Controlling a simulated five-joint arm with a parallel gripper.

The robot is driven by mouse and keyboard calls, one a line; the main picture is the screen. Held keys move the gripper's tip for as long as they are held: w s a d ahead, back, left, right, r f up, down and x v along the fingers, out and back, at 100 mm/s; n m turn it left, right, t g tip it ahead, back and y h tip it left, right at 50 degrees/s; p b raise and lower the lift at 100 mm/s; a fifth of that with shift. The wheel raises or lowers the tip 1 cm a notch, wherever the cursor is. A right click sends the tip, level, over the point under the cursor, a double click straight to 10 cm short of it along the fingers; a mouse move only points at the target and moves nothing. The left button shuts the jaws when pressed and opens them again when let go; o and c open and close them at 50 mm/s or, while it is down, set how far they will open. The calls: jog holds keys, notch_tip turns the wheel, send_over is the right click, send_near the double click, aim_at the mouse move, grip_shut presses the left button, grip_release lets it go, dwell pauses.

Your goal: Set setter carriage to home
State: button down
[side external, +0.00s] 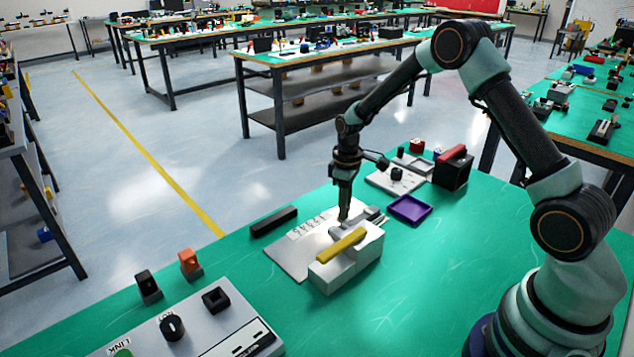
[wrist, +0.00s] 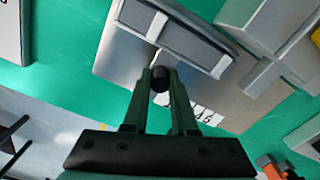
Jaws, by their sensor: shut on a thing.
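The setter is a pale flat plate (side external: 290,262) with a row of small marked tabs (side external: 308,226). Some of these marks also show in the wrist view (wrist: 207,116). A dark grey block with light end bands (wrist: 180,38) lies across the plate just beyond my fingers. My gripper (side external: 343,216) points down over the plate. In the wrist view its two fingers are shut on a small dark round knob (wrist: 160,84), which I take for the carriage knob. The fingers hide the knob in the side view. Which mark is home cannot be read.
A white block with a yellow bar (side external: 342,246) stands at the plate's front right. A purple tray (side external: 409,209) lies to the right, with a black box under a red bar (side external: 453,168) behind. A black bar (side external: 274,221) lies to the left. A control panel (side external: 190,330) fills the front left.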

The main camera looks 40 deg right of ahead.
jog(key=shift+d, duration=0.35)
jog(key=c, duration=0.7)
grip_release()
jog(key=shift+a, duration=0.1)
notch_tip(320, 180, up, 12)
jog(key=shift+r, duration=0.1)
jog(key=s+a+r+m+t, duration=0.25)
jog(key=s+a+r, duration=0.25)
jog(key=s+r, duration=0.4)
jog(key=s+a+t, duration=0.1)
jog(key=s, duration=0.2)
jog(key=s+a+r+m+t, duration=0.1)
jog(key=s, duration=0.2)
jog(key=s+a+r+m+t, duration=0.1)
jog(key=s, duration=0.2)
jog(key=shift+a+r, duration=0.25)
